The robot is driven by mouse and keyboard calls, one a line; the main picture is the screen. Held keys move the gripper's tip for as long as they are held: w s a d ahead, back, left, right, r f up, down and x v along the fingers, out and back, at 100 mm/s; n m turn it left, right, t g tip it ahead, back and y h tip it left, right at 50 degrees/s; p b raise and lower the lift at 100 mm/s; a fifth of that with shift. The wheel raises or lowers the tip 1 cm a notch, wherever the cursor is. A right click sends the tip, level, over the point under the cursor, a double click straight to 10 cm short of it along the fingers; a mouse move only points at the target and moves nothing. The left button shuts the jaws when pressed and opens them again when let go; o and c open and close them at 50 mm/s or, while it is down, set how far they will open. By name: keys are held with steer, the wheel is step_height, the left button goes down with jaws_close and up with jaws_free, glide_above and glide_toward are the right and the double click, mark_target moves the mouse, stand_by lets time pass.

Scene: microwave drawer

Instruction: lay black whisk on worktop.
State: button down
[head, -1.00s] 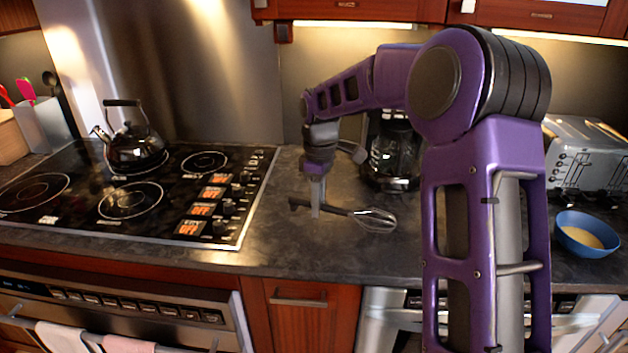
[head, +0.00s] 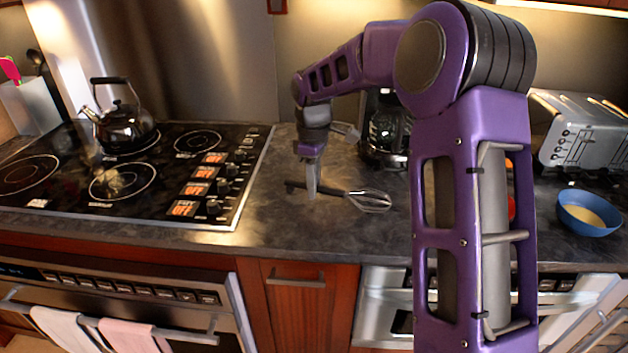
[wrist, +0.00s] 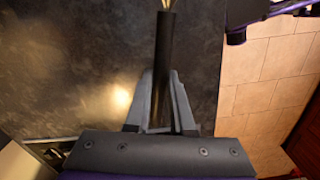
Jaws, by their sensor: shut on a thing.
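The black whisk (head: 338,192) lies level at the worktop, its handle to the left and its wire head to the right. My gripper (head: 312,190) points down and is shut on the whisk's handle. In the wrist view the dark handle (wrist: 165,70) runs between the two fingers of my gripper (wrist: 162,105), and the wire head is mostly cut off at the top edge. The dark stone worktop (head: 290,225) is under the whisk. I cannot tell whether the whisk touches it or is just above it.
The stove (head: 120,175) with a black kettle (head: 122,125) is on the left. A coffee maker (head: 385,135) stands behind the whisk. A blue bowl (head: 588,213) and a toaster (head: 580,130) are on the right. Worktop in front of the whisk is clear.

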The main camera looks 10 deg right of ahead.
mark_target(314, 216)
steer(key=shift+f+b, duration=1.25)
steer(key=shift+f, duration=1.75)
steer(key=shift+c, duration=2.3)
jaws_free()
steer(key=o, duration=0.5)
steer(key=shift+c, duration=0.2)
